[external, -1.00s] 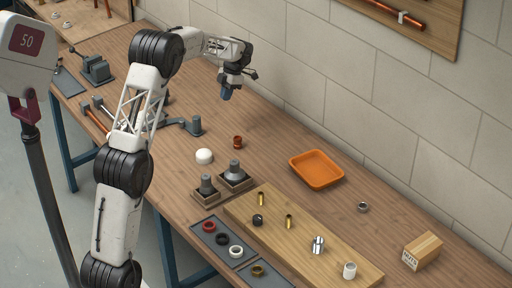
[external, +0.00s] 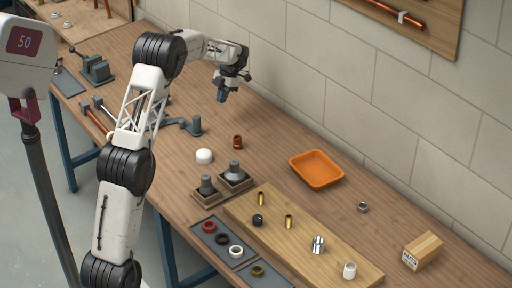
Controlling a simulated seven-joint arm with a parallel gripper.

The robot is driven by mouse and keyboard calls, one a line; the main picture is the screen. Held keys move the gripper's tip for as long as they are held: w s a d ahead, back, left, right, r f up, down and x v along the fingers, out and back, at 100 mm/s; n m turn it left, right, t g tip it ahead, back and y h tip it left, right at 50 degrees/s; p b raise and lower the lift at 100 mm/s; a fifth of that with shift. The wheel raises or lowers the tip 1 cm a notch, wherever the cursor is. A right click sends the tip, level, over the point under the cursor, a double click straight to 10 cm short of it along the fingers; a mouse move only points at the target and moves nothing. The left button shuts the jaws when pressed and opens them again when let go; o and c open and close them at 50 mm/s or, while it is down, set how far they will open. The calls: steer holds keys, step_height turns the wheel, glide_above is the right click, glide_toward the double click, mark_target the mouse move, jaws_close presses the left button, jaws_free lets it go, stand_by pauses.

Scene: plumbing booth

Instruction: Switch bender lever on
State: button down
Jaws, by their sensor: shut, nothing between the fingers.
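My gripper (external: 221,96) is shut and empty, pointing down above the back part of the workbench (external: 270,150). A grey device (external: 193,126) with a round post and a flat arm reaching left stands below and left of my gripper, apart from it. My arm hides part of that device's left side. Another grey block-like device (external: 97,69) with a thin dark-tipped lever (external: 78,54) stands at the far left of the bench, well away from my gripper. I cannot tell for sure which of the two is the bender.
An orange tray (external: 316,168) lies to the right. A wooden board (external: 335,262) holds several fittings. The block wall (external: 300,70) runs behind.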

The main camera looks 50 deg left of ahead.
mark_target(206, 132)
steer(key=x, duration=0.9)
steer(key=shift+s+f, duration=0.1)
steer(key=shift+f, duration=0.25)
steer(key=s, duration=0.3)
steer(key=shift+d, duration=0.25)
steer(key=shift+s, duration=0.5)
steer(key=shift+s+d, duration=0.1)
steer(key=shift+d, duration=0.05)
